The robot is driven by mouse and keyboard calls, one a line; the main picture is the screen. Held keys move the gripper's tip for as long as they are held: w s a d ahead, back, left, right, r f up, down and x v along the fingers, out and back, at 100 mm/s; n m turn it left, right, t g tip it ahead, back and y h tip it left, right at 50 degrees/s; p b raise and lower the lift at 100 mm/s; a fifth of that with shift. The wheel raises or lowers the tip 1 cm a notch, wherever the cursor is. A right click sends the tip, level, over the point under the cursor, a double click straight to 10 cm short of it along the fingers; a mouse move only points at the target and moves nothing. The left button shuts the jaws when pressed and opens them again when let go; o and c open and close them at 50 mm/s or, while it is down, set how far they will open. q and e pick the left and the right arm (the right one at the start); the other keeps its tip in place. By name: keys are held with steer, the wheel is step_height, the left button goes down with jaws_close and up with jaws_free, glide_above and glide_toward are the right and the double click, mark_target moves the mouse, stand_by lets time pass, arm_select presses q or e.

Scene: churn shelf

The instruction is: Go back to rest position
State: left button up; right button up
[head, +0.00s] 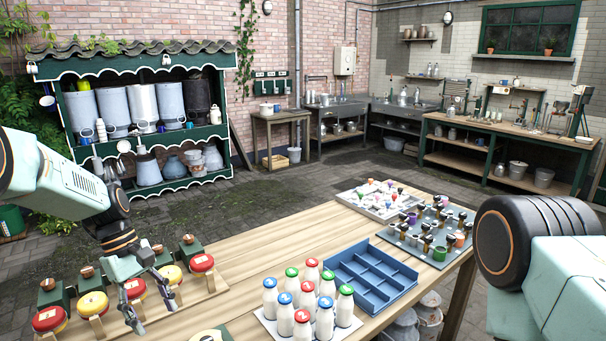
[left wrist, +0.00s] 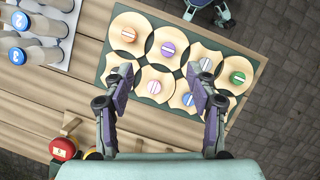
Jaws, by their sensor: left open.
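My left arm comes in from the left in the head view. My left gripper (head: 153,315) points down, open and empty, over the front left of the wooden table (head: 265,260). It appears in front of a board with red and yellow round-topped pieces. In the left wrist view the two fingers of this gripper (left wrist: 160,82) are spread wide, with nothing between them. Below them lies a dark green mat (left wrist: 262,66) with several pale wooden pieces bearing coloured discs. A right arm link of mine (head: 545,260) shows at the right; its gripper is out of view.
Capped milk bottles (head: 303,328), a blue divided tray (head: 368,278) and a grey board with small jars (head: 440,252) stand on the table. Red-topped pieces (head: 202,263) are near the left gripper. Paved floor (head: 290,190) is open behind, before shelves and benches.

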arm_select(q)
steer(key=s+d+f+m, duration=0.1)
steer(key=s+f, duration=0.3)
steer(key=f, duration=0.1)
steer(key=s+d+f+m+y, duration=0.1)
steer(key=s+f, duration=0.3)
steer(key=f, duration=0.2)
steer(key=s+d+f+m+y, duration=0.1)
steer(key=s+f+m, duration=0.1)
steer(key=f, duration=0.4)
steer(key=shift+s+d+t, duration=0.3)
steer(key=shift+s, duration=0.6)
steer(key=s+d+f+m+t+y, duration=0.15)
steer(key=s+m, duration=0.25)
steer(key=s, duration=0.8)
steer(key=s+d+f+m, duration=0.1)
steer(key=s+f+m, duration=0.15)
steer(key=s, duration=1.05)
step_height(320, 180, down, 22)
steer(key=b, duration=2.3)
steer(key=shift+f+m+b, duration=0.25)
steer(key=shift+m+b, duration=0.05)
steer(key=shift+m, duration=0.15)
arm_select(e)
step_height(320, 180, down, 23)
steer(key=s, duration=0.1)
steer(key=shift+f, duration=0.15)
